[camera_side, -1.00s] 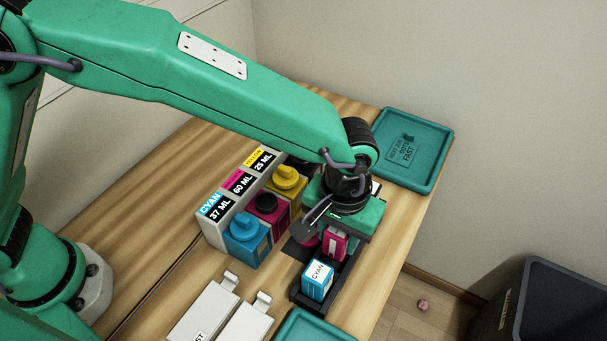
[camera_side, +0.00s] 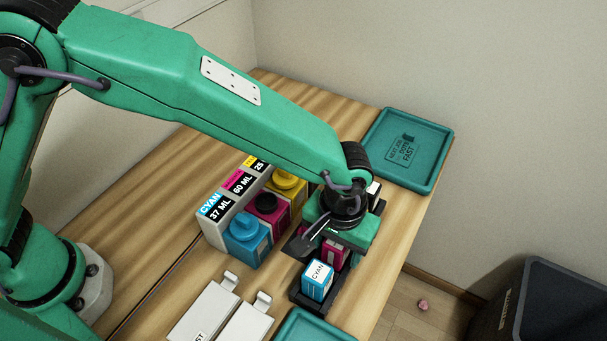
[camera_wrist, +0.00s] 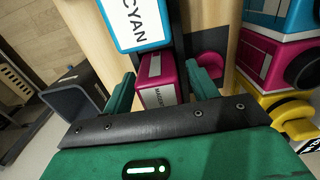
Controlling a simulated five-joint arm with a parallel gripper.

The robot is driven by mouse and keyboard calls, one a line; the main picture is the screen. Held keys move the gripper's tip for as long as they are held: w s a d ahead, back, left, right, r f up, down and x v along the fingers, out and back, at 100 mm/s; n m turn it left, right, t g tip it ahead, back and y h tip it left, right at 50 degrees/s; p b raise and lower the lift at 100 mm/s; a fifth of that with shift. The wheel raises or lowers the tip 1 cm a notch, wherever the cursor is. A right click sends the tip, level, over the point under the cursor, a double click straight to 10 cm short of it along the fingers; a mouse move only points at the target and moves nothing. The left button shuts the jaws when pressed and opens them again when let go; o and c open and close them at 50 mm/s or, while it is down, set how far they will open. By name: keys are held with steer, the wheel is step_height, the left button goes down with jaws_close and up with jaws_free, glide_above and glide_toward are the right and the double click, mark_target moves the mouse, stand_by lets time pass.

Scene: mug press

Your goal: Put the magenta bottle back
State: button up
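The magenta bottle (camera_side: 267,207) stands in the rack between the cyan bottle and the yellow bottle. Its top looks dark, without a coloured cap like its neighbours'. It also shows at the right of the wrist view (camera_wrist: 262,56). My gripper (camera_wrist: 162,88) is away from it, over the black holder, pointing down. Its fingers are apart on either side of a small magenta cartridge (camera_wrist: 157,72); a narrow gap seems to show, so it looks open. The cartridge also shows under my gripper in the side view (camera_side: 333,254). A round magenta piece (camera_wrist: 209,65) lies beside the right finger.
The rack (camera_side: 212,230) holds the cyan bottle (camera_side: 247,240) and yellow bottle (camera_side: 287,190). A cyan cartridge (camera_side: 318,278) sits in the front of the black holder (camera_side: 306,299). A teal tray (camera_side: 432,172) is at the back; white parts (camera_side: 210,312) lie in front. A bin (camera_side: 540,310) stands off the table.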

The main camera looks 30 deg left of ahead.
steer(key=shift+r, duration=0.1)
step_height(320, 180, up, 12)
steer(key=shift+f, duration=0.1)
steer(key=shift+r, duration=0.2)
stand_by(0.7)
stand_by(0.4)
steer(key=w+a+r+t+h, duration=0.1)
steer(key=a+r, duration=0.4)
steer(key=a, duration=0.6)
steer(key=w+a+r+t, duration=0.1)
steer(key=a+r, duration=0.3)
steer(key=a, duration=0.7)
steer(key=s+a+t, duration=0.1)
steer(key=s+a, duration=0.4)
steer(key=a, duration=0.3)
steer(key=s+a+t+y, duration=0.1)
steer(key=s+a+t, duration=0.1)
steer(key=s+a, duration=0.4)
steer(key=shift+a+f+t, duration=0.3)
steer(key=shift+a+f, duration=0.05)
steer(key=shift+a, duration=0.9)
